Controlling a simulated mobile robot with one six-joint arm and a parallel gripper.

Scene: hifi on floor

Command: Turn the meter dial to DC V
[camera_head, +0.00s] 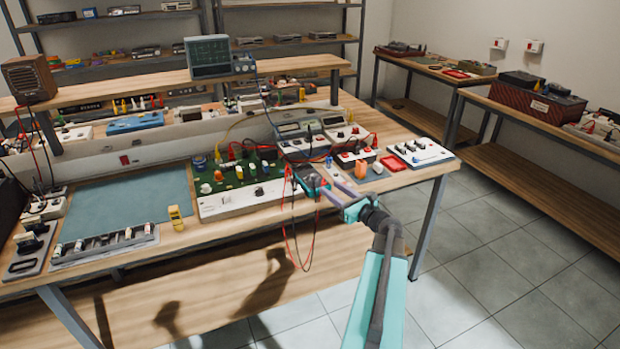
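My arm reaches in from the lower right, and my gripper (312,181) is over the front edge of the bench, beside the right end of a green circuit board (238,172). No dial markings or DC V label are readable.
Red and black leads (291,240) hang off the bench edge by my gripper. Boxes with red terminals (354,156) and a white switch panel (420,153) stand to the right. A teal mat (130,200) lies clear at left. Tiled floor (480,270) is open at right.

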